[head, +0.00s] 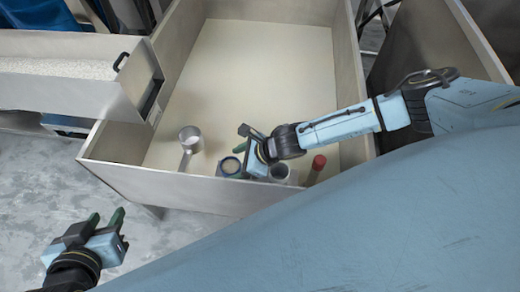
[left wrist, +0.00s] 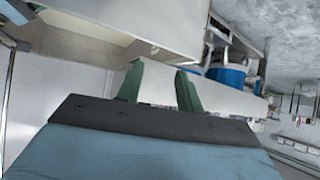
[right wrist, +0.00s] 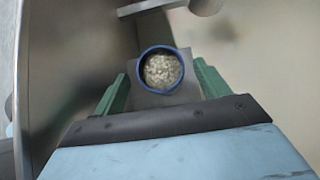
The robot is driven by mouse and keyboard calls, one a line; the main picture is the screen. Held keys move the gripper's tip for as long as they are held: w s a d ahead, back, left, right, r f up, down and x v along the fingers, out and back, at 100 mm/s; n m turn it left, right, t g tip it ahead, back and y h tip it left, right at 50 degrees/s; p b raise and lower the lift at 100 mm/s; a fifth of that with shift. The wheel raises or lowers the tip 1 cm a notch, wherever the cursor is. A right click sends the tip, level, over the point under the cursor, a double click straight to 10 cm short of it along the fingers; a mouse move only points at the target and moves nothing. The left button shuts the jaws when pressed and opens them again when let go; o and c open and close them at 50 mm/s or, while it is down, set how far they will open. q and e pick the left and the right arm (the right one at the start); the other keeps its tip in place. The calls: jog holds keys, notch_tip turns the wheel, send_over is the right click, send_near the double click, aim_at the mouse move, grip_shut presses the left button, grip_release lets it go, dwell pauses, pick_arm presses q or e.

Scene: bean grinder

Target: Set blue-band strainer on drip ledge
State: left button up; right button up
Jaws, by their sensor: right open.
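The blue-band strainer (head: 230,166) stands at the near wall of the large bin. In the right wrist view it shows as a blue ring (right wrist: 142,58) with pale, grainy contents, on a grey square piece (right wrist: 182,93). My right gripper (head: 244,140) is open over it. Its green fingers are spread either side of the ring, and whether they touch it cannot be told. My left gripper (head: 107,217) is open and empty over the floor, outside the bin. It also shows in the left wrist view (left wrist: 160,80). I cannot pick out the drip ledge.
In the bin (head: 200,188), a metal scoop (head: 190,135) stands left of the strainer. A grey cylinder (head: 280,171) and a red-topped item (head: 318,162) are to its right. A white-filled tray (head: 60,67) is at the left. The bin's far floor is clear.

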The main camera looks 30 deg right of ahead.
pick_arm(q)
jog(key=s+a+f+g+y+p, duration=0.2)
jog(key=s+a+f+g+p, duration=0.15)
jog(key=s+f+g, duration=0.5)
jog(key=s+a+f+y+p, duration=0.1)
jog(key=a+f+p, duration=0.3)
jog(key=f, duration=0.7)
jog(key=shift+s+a+t+p, duration=0.15)
jog(key=shift+a+t+p, duration=0.25)
jog(key=shift+a, duration=0.7)
pick_arm(e)
jog(key=v, duration=0.9)
jog(key=shift+d, duration=0.1)
jog(key=shift+r, duration=0.15)
